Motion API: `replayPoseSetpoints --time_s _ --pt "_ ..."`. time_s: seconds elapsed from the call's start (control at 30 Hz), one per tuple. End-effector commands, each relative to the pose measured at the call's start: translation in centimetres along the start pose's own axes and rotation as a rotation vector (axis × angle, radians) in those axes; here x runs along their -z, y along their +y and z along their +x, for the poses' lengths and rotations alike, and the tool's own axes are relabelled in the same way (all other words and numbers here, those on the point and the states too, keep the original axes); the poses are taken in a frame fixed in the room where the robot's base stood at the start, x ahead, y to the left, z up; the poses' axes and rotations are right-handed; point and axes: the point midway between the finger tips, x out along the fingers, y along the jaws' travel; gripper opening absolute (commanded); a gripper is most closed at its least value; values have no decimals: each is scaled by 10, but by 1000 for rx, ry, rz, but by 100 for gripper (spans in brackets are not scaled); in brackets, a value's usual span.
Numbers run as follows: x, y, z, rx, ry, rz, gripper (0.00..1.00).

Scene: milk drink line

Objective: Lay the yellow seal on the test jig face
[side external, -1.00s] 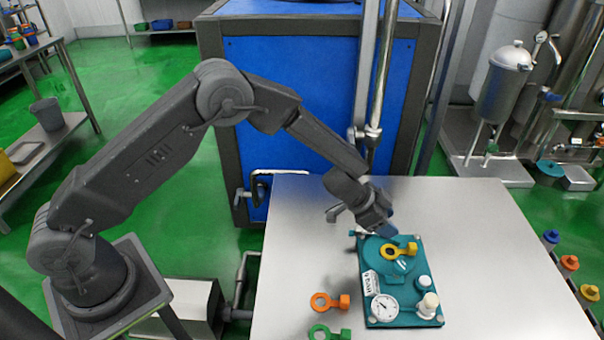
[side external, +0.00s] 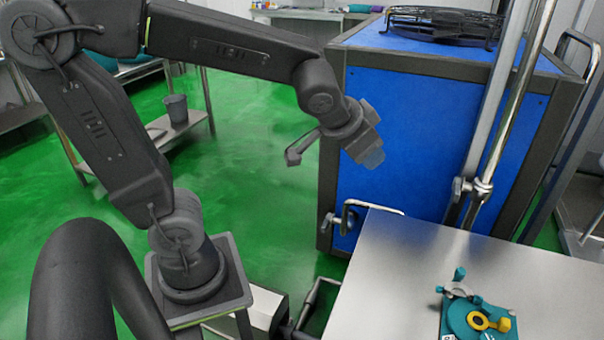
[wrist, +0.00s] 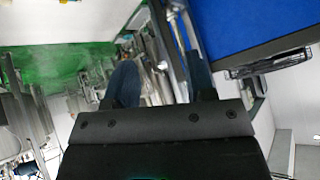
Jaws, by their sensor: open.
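The bottom edge of that view cuts off the rest of the jig. My gripper (side external: 373,158) is up in the air, well to the left of the seal and above it, in front of the blue cabinet. Its open jaws show in the wrist view (wrist: 162,88), with nothing seen between them. The seal and jig are not seen in the wrist view.
The steel table (side external: 395,270) is bare left of the jig. The blue cabinet (side external: 420,185) stands behind the table, with a bright upright pole (side external: 505,130) at its right. A grey bin (side external: 176,109) sits on a shelf at the left.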

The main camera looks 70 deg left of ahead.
Motion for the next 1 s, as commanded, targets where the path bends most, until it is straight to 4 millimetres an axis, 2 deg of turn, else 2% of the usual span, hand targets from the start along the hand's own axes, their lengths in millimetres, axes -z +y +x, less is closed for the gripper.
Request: replayPoseSetpoints --time_s 0.03,0.2,0.33,0.47,1.0 --pt "-19 -3 -18 -15 -32 -23 50" --pt "-75 3 -56 -109 -144 -54 50" --pt "-98 11 -70 -169 -183 -58 50" --pt "-106 14 -74 -193 -197 -57 50" --pt "-105 14 -74 -193 -196 -57 50"
